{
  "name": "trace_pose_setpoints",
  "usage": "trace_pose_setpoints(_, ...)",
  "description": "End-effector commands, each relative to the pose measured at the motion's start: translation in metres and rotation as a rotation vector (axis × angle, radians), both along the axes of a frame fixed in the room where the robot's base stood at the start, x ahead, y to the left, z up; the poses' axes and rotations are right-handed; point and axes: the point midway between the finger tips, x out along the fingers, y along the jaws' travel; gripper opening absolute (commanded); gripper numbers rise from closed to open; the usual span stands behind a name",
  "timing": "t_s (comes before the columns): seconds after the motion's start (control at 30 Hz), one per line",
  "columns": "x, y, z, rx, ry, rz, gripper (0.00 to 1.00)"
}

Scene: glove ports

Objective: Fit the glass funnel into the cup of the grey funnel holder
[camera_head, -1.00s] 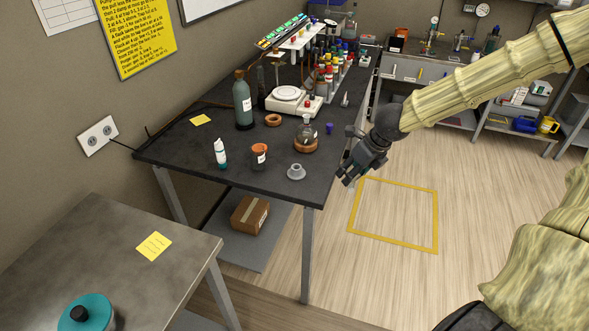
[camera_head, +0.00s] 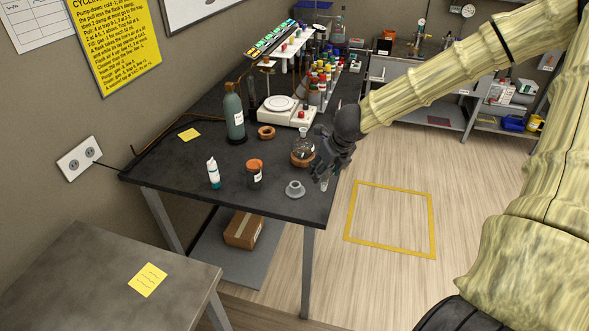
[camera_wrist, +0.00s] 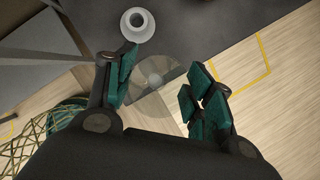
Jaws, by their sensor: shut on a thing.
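The grey funnel holder (camera_head: 295,190) stands upright near the front right corner of the dark bench, its round cup opening upward. In the wrist view the holder (camera_wrist: 137,24) is at the top, beyond the left finger. My gripper (camera_head: 323,174) is right of the holder, around the bench's right edge. In the wrist view the glass funnel (camera_wrist: 154,76) is a faint see-through disc between the fingers of my gripper (camera_wrist: 163,85). The funnel is apart from the holder. In the head view a small part of the glass (camera_head: 324,185) shows below the fingers; the stem is not clear.
A flask on a brown ring (camera_head: 302,158) stands close behind my gripper. An orange-capped jar (camera_head: 254,172) and a white-and-teal bottle (camera_head: 213,173) are left of the holder. A dark green bottle (camera_head: 234,115) and a balance (camera_head: 288,109) stand further back. Bench surface around the holder is clear.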

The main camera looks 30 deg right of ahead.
Motion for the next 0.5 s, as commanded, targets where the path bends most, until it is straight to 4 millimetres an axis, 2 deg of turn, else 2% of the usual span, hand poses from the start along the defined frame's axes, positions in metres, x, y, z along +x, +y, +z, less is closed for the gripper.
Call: trace_pose_setpoints(0.5,0.049,0.026,-0.004,-0.001,0.001,0.004,0.31)
